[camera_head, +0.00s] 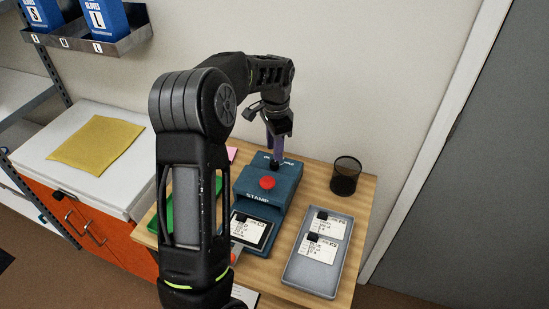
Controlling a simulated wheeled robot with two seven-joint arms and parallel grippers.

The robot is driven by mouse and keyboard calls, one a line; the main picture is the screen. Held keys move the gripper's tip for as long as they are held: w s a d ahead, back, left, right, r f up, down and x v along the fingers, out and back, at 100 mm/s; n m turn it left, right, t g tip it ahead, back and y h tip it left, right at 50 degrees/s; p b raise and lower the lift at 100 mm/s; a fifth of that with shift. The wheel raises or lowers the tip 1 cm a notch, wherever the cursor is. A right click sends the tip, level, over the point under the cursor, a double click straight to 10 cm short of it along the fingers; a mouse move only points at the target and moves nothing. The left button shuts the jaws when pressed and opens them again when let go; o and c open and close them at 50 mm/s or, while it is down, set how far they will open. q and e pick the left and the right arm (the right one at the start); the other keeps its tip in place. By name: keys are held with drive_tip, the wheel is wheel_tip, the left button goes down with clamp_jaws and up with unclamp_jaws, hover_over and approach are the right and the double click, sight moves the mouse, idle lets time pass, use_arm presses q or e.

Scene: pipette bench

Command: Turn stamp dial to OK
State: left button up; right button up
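The blue stamp machine (256,205) stands on the wooden table, with a red button (267,183) on top and "STAMP" on its front. White lettering shows at the back of its top, partly hidden. My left gripper (276,160) points down onto that back part, behind the red button, and its fingertips are at or very near the dial there. The fingers overlap, so I cannot tell whether they are open or shut on it. The dial and its pointer are mostly hidden. A labelled card (247,229) lies in the machine's front slot. My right gripper is out of view.
A grey tray (293,272) with two labelled cards is at right. A black mesh cup (345,176) stands at the back right. A green tray (184,215) is partly behind my arm. A yellow sheet (97,144) lies on the white-topped cabinet at left.

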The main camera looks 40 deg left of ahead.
sight(274, 162)
use_arm(q)
wheel_tip(274, 162, down, 5)
drive_tip(key=shift+a+f+p, duration=0.1)
drive_tip(key=shift+f+p, duration=0.05)
drive_tip(key=shift+p, duration=0.25)
clamp_jaws()
